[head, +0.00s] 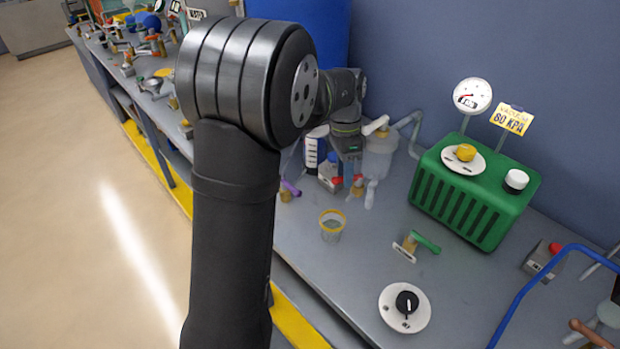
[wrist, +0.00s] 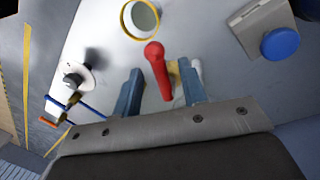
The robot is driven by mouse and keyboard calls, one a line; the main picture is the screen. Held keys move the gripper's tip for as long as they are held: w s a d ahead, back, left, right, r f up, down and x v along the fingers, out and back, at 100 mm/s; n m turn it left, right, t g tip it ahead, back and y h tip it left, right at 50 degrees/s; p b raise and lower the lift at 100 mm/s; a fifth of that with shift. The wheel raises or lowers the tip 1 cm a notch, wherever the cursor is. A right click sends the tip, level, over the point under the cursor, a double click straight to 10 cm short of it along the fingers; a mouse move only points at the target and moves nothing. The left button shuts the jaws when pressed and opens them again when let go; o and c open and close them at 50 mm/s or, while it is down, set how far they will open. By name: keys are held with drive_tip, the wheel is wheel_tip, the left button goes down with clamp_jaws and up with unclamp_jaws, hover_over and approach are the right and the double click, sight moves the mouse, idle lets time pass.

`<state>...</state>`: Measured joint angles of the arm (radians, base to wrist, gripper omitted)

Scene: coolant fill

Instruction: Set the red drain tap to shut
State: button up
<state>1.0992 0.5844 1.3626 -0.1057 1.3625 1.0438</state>
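The red drain tap's lever (wrist: 157,68) shows in the wrist view, with its rounded end toward the yellow-rimmed cup. Part of its brass body (wrist: 174,73) shows beside it. My gripper (wrist: 161,72) is open, with one blue-grey finger on each side of the lever and gaps between them. I cannot tell whether the fingers are level with the lever or above it. In the head view the red tap (head: 358,181) is small, just below my gripper (head: 349,168), and partly hidden. The tap's setting cannot be read.
A yellow-rimmed cup (head: 331,226) stands close to the tap. A grey box with a blue button (wrist: 281,43) is nearby in the wrist view. A green-handled tap (head: 424,242), a dial (head: 405,308) and a green pump unit (head: 470,200) stand to the right. Clear bench lies between.

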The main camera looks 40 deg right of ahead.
wheel_tip(320, 180, up, 17)
drive_tip(key=w+n+h, duration=0.1)
drive_tip(key=w+n, duration=0.1)
drive_tip(key=n, duration=0.4)
drive_tip(key=s+a+t+h, duration=0.25)
drive_tip(key=s+t, duration=0.35)
drive_tip(key=s, duration=0.7)
drive_tip(key=w+a+x, duration=0.1)
drive_tip(key=x, duration=1)
drive_tip(key=v, duration=1.1)
drive_tip(key=w+a+f+n, duration=0.2)
drive_tip(key=a, duration=0.6)
drive_tip(key=w+a+f+n, duration=0.2)
drive_tip(key=w+a+n, duration=0.1)
drive_tip(key=a, duration=0.6)
drive_tip(key=w+a+f+n, duration=0.2)
drive_tip(key=w+a+f, duration=0.1)
drive_tip(key=a, duration=0.6)
drive_tip(key=shift+w+a+n, duration=0.2)
drive_tip(key=shift+n, duration=0.2)
